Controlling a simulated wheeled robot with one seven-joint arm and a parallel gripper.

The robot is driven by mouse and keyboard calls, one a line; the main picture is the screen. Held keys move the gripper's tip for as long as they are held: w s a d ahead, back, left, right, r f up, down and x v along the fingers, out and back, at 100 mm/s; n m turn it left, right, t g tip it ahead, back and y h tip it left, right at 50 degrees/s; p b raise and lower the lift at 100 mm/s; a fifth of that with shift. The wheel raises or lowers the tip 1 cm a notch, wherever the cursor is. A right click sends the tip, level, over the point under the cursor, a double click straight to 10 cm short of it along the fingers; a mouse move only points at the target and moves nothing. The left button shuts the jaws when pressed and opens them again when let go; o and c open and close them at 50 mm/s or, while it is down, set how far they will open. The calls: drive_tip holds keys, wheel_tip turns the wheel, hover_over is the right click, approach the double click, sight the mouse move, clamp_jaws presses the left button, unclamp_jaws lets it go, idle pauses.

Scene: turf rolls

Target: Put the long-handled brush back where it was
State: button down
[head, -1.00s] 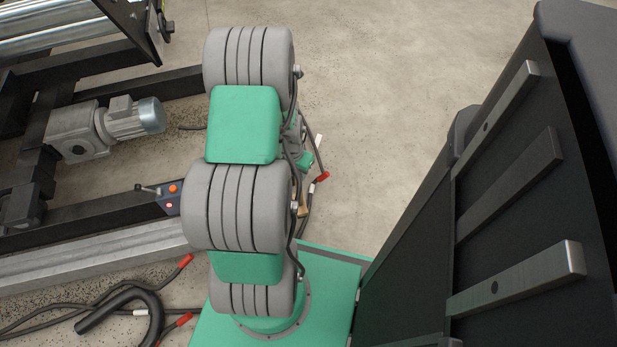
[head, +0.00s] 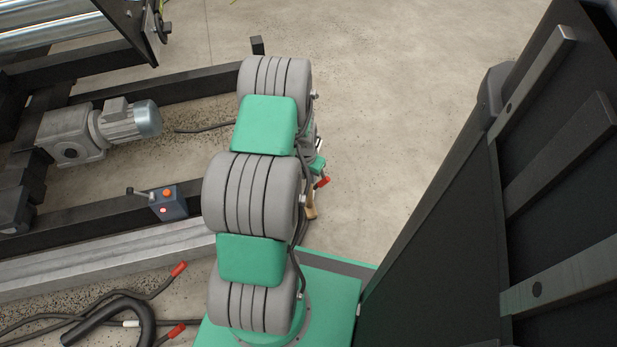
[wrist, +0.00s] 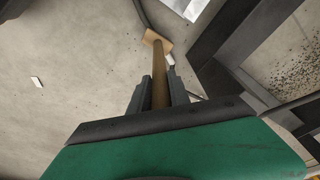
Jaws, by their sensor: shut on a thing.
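The long-handled brush has a round brown handle (wrist: 159,85) and a tan block-like head (wrist: 157,39) at its far end in the wrist view. My gripper (wrist: 161,86) is shut on the handle, with one dark finger on each side of it. The brush head points away from my gripper, over or near the floor; I cannot tell the gap. In the head view, my arm hides most of my gripper, and a small tan-brown piece (head: 311,206) shows at the arm's right side, probably part of the brush. No empty holder for the brush is clearly visible.
A dark machine frame with a grey motor (head: 130,121) and a control box (head: 168,204) stands at left. Cables with red ends (head: 179,269) lie at lower left. A tall dark panel (head: 450,230) with metal bars rises at right. Bare concrete floor (head: 400,90) is clear beyond.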

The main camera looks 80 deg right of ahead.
drive_tip(key=c, duration=1.2)
unclamp_jaws()
drive_tip(key=shift+f, duration=0.1)
wheel_tip(320, 180, up, 12)
drive_tip(key=a+p, duration=0.2)
drive_tip(key=p, duration=0.3)
drive_tip(key=w+a+r+n, duration=0.3)
drive_tip(key=w+r, duration=0.1)
drive_tip(key=w, duration=0.4)
drive_tip(key=w+a+r+n, duration=0.2)
drive_tip(key=w+a+r, duration=0.25)
drive_tip(key=w, duration=0.35)
drive_tip(key=w+a+r+n+t, duration=0.1)
drive_tip(key=w+a+r+n, duration=0.3)
drive_tip(key=a, duration=0.3)
drive_tip(key=w+a+r+n+t, duration=0.1)
drive_tip(key=w+a+r+n, duration=0.1)
drive_tip(key=w+a+r, duration=0.4)
drive_tip(key=s+a+r+n, duration=0.1)
drive_tip(key=a+n, duration=0.2)
drive_tip(key=a, duration=0.5)
drive_tip(key=s+a+r+n+y, duration=0.1)
drive_tip(key=a+r+n, duration=0.1)
drive_tip(key=a, duration=0.6)
drive_tip(key=s+a+r+n, duration=0.1)
drive_tip(key=s+a+n, duration=0.1)
drive_tip(key=a+n, duration=0.3)
drive_tip(key=a, duration=0.4)
drive_tip(key=shift+r+y, duration=0.25)
drive_tip(key=shift+y, duration=0.15)
